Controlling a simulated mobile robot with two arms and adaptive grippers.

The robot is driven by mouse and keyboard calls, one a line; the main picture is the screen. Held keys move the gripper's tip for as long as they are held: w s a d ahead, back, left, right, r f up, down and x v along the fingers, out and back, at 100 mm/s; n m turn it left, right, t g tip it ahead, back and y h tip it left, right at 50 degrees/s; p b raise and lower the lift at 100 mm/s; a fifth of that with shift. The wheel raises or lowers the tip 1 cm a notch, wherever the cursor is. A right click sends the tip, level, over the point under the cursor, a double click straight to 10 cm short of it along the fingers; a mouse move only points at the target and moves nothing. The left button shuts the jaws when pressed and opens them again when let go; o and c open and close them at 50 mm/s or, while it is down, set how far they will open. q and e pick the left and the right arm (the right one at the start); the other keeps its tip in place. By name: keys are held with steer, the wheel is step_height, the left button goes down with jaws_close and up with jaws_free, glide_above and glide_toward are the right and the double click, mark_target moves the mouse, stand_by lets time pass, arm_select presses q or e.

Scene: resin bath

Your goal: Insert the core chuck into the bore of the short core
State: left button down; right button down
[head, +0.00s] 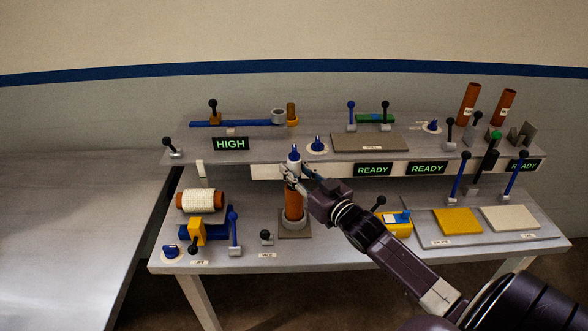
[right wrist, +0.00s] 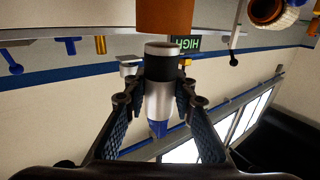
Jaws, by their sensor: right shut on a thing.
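The core chuck (head: 294,154), a grey and black cylinder with a blue pointed end, is in my right gripper (head: 295,174). In the right wrist view the chuck (right wrist: 158,95) sits between the two finger pads of the gripper (right wrist: 158,85). A brown core (head: 294,204), which looks like the short core, stands upright on a dark square base (head: 295,230). The chuck is upright above its upper end. In the right wrist view the chuck's grey end lies close to the core (right wrist: 168,18); I cannot tell whether they touch. The bore is hidden. My left gripper is out of view.
Two brown tubes (head: 468,103) stand at the back right of the upper shelf. A white-wrapped roll (head: 202,201) lies left of the core. A blue lever (head: 233,229) stands front left. The grey table (head: 70,235) at left is bare.

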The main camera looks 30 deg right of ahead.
steer(key=shift+f+b, duration=1.6)
steer(key=shift+f, duration=0.85)
steer(key=c, duration=1.5)
jaws_free()
steer(key=shift+f, duration=0.1)
steer(key=shift+c, duration=0.2)
steer(key=shift+f, duration=0.1)
steer(key=s, duration=1.2)
steer(key=shift+d, duration=0.25)
